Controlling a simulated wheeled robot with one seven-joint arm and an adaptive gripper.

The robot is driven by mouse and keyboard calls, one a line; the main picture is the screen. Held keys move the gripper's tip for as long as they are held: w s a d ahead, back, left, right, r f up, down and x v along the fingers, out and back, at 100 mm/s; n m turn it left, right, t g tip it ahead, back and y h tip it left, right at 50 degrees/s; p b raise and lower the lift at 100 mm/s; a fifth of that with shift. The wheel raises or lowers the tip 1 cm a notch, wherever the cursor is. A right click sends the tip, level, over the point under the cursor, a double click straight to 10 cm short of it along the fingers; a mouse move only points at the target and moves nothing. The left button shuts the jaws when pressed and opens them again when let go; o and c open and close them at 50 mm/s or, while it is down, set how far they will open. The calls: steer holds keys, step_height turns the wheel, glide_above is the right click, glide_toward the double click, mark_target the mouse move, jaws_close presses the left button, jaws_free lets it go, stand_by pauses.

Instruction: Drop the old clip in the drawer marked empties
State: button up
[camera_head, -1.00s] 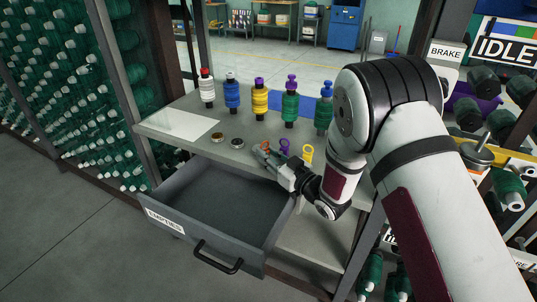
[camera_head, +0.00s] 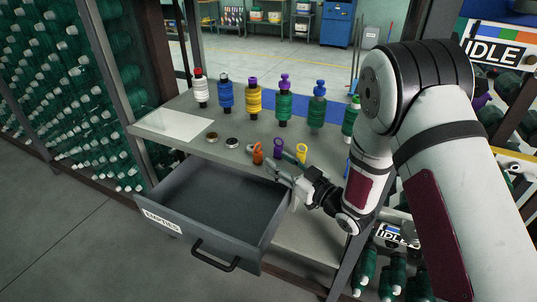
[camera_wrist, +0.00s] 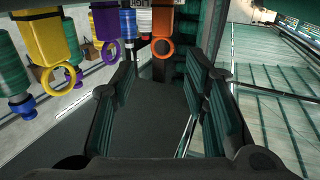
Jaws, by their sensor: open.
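An orange clip (camera_head: 257,154), a purple clip (camera_head: 278,148) and a yellow clip (camera_head: 301,152) stand in a row at the counter's front edge. The wrist view shows the orange (camera_wrist: 162,46), purple (camera_wrist: 107,50) and yellow (camera_wrist: 60,76) ring ends near its top. I cannot tell which clip is the old one. The drawer (camera_head: 254,258) marked EMPTIES is pulled out below the counter, and its visible floor is bare. My gripper (camera_head: 280,164) is open and empty, close in front of the clips and by the drawer's right side. It also shows in the wrist view (camera_wrist: 161,74).
Several thread spools, such as a yellow one (camera_head: 254,98), stand along the back of the counter (camera_head: 188,142). Two small round discs (camera_head: 231,142) and a white sheet (camera_head: 174,123) lie left of the clips. A spool rack (camera_head: 60,90) stands at left.

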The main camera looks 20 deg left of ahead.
steer(key=shift+v, duration=2.05)
steer(key=shift+s, duration=0.1)
